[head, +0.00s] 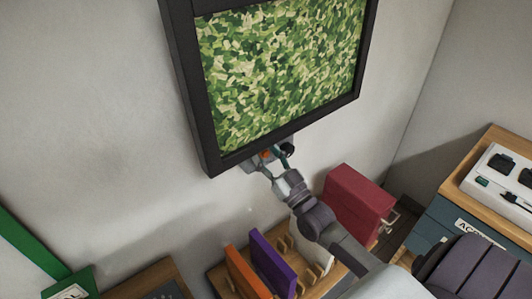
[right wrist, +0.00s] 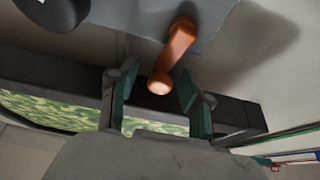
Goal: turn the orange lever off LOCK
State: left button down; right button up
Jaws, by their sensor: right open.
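The orange lever (right wrist: 176,50) shows in the right wrist view, running from a grey plate (right wrist: 215,18) to a rounded end that lies between my fingers. In the head view my right gripper (head: 272,154) is at the wall under the frame. No LOCK marking is readable. My left gripper is not in view.
A black-framed green picture (head: 280,70) hangs right above my right gripper. Below are a purple board (head: 272,262), an orange board (head: 246,272) and a red box (head: 357,203). A counter with a white tray (head: 500,180) stands at right.

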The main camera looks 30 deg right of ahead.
grip_shut()
jog(key=shift+d+m+h+p, duration=0.15)
jog(key=shift+m+h+p, duration=0.25)
jog(key=shift+m, duration=0.7)
grip_release()
jog(key=shift+s+f, duration=0.1)
jog(key=v, duration=1.1)
jog(key=shift+s, duration=0.4)
jog(key=shift+f, duration=0.1)
